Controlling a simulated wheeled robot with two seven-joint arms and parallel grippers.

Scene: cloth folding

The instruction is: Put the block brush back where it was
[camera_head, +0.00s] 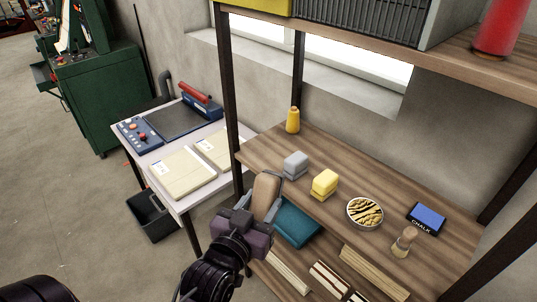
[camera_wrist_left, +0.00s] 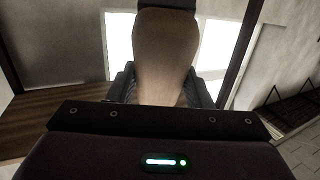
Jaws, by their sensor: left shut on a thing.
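The block brush (camera_head: 267,188) has a tan, rounded wooden body. In the left wrist view the brush (camera_wrist_left: 166,50) stands up between the jaws, with a dark part at its top edge. My left gripper (camera_head: 264,206) is shut on the brush and holds it at the left front edge of the wooden shelf board (camera_head: 335,155). The gripper hides the brush's lower part. I cannot tell whether the brush touches the board. My right gripper is not in view.
A dark post (camera_head: 229,90) stands left.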

